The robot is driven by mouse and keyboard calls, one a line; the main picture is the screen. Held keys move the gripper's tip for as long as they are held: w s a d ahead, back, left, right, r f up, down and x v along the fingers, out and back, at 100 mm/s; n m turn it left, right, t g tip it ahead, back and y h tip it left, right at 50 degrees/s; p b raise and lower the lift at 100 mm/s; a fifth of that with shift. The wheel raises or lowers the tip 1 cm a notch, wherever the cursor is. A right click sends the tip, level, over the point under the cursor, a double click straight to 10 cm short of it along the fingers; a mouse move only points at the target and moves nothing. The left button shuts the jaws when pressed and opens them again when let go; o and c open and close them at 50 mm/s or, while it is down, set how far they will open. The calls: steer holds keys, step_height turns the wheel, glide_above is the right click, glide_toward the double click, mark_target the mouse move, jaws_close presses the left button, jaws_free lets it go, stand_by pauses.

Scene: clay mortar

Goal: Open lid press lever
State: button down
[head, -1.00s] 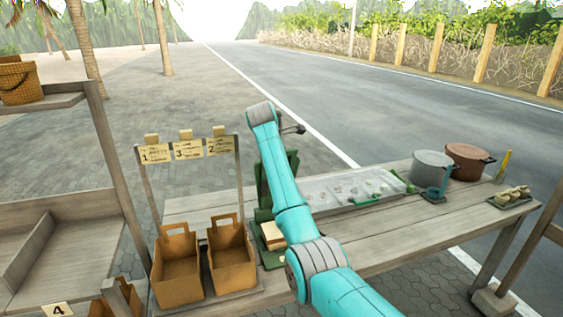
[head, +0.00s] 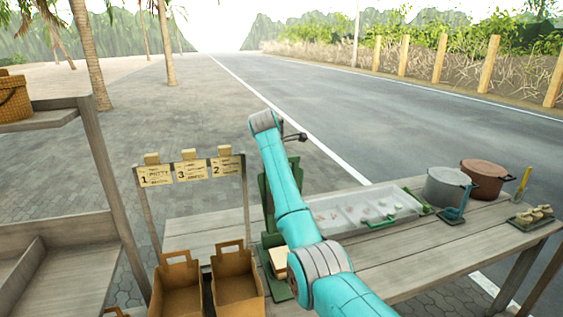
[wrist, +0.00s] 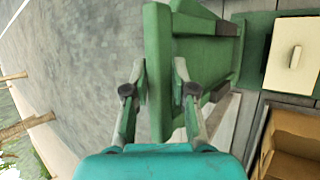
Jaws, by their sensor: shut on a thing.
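The green press (head: 293,180) stands on the bench, mostly hidden behind my arm in the head view. In the wrist view, a long, flat green lever piece (wrist: 157,100) runs between the fingers of my gripper (wrist: 159,72). The fingers are shut on it, one on each side. The wider green body of the press (wrist: 208,55) with dark end blocks lies just right of it. I cannot tell there how far the lever is raised.
A pale block with a small handle (wrist: 294,55) sits beside the press. Brown bags (head: 237,277) stand in front, below numbered signs (head: 190,171). A clear tray with a green handle (head: 345,210), a grey pot (head: 446,187) and a brown pot (head: 484,180) are to the right.

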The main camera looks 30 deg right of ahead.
steer(key=c, duration=1.1)
jaws_free()
steer(key=v, duration=1.2)
steer(key=shift+d, duration=0.1)
